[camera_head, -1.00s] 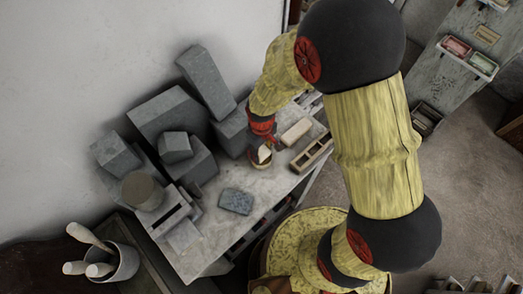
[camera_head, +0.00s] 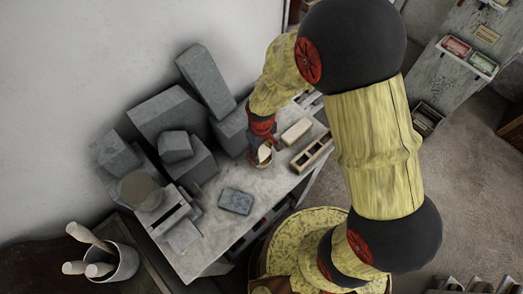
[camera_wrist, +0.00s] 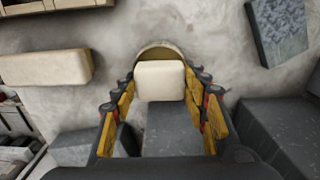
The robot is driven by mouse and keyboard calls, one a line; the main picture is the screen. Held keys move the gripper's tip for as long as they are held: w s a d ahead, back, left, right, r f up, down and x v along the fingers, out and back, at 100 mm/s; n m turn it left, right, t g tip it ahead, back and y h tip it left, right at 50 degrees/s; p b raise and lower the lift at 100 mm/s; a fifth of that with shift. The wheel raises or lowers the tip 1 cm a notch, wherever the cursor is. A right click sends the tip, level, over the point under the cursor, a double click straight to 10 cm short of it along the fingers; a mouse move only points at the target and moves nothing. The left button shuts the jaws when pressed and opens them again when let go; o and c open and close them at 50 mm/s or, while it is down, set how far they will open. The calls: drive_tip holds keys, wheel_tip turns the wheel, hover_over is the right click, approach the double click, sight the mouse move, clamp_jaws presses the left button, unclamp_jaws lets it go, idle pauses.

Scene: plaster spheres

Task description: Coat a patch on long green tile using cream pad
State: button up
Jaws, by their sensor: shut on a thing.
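The cream pad (camera_wrist: 160,80) is held between the two fingers of my gripper (camera_wrist: 160,104) in the wrist view. In the head view the pad (camera_head: 265,154) shows just below my wrist, over the worktop. A round tan-rimmed dish (camera_wrist: 160,50) lies directly behind the pad; I cannot tell whether they touch. A speckled blue-grey rectangular slab (camera_head: 236,201) lies flat on the worktop, apart from my gripper, and also shows at upper right in the wrist view (camera_wrist: 282,28).
A long cream block (camera_head: 296,131) and a wooden compartment tray (camera_head: 312,155) lie right of my gripper. Grey plaster blocks (camera_head: 168,112) crowd the left and back. The worktop (camera_head: 205,245) is bare near its front. A white tray (camera_head: 483,66) with coloured pieces stands far right.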

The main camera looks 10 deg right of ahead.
sight(262, 152)
drive_tip(key=shift+r+p, duration=2.35)
drive_tip(key=shift+r, duration=1.15)
drive_tip(key=shift+d+f, duration=0.1)
